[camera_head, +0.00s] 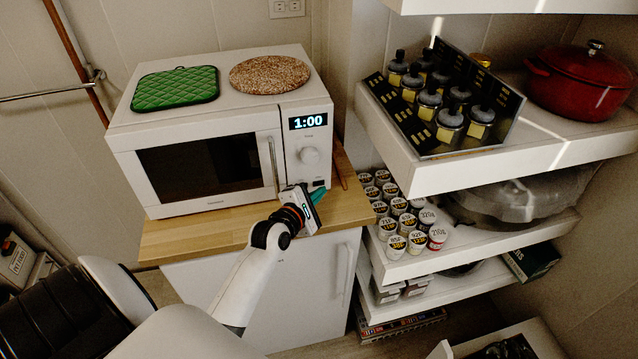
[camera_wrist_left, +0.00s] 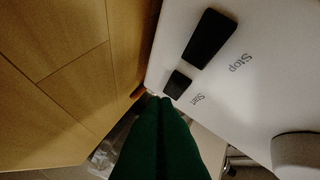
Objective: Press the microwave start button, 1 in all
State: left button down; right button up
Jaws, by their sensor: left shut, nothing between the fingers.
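The white microwave (camera_head: 215,135) stands on a wooden counter, its door closed and its display (camera_head: 308,121) reading 1:00. In the left wrist view, the small black start button (camera_wrist_left: 177,84) sits beside the printed word "Start", and the larger black stop button (camera_wrist_left: 209,38) beside "Stop". My left gripper (camera_head: 317,192) is at the lower right of the microwave front, its green fingers shut and empty. In the left wrist view the fingertips (camera_wrist_left: 160,101) are right by the start button; I cannot tell whether they touch it. My right gripper is not in view.
A green quilted mat (camera_head: 175,88) and a round speckled board (camera_head: 269,75) lie on the microwave. The control knob (camera_head: 310,155) is above the buttons. Shelves at right hold a bottle rack (camera_head: 440,100), a red pot (camera_head: 580,82) and several jars (camera_head: 400,215).

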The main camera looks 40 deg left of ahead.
pick_arm(q)
jog(key=shift+w+a, duration=0.25)
